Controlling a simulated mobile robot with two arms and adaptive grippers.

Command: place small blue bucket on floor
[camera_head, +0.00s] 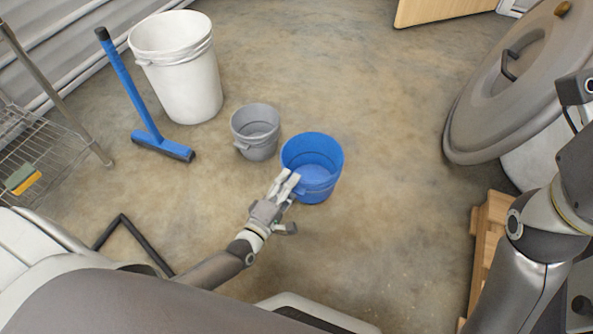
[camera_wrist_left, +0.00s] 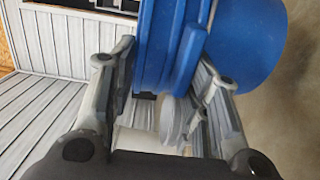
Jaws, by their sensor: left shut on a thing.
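The small blue bucket (camera_head: 320,191) is upright near the middle of the head view, close to the grey bucket. My left gripper (camera_head: 284,186) is at its near left side and shut on it. In the left wrist view the blue bucket (camera_wrist_left: 240,55) fills the top and right, with its rim side between the fingers of my left gripper (camera_wrist_left: 172,85). I cannot tell whether its base touches the concrete floor (camera_head: 390,200). My right arm shows at the right edge, but its gripper is out of view.
A small grey bucket (camera_head: 258,143) stands left of the blue one. Behind it are a large white bucket (camera_head: 185,80) and a blue squeegee (camera_head: 163,148). A wire shelf (camera_head: 35,150) is at left. A big grey-lidded bin (camera_head: 495,110) is at right. The floor right of the blue bucket is clear.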

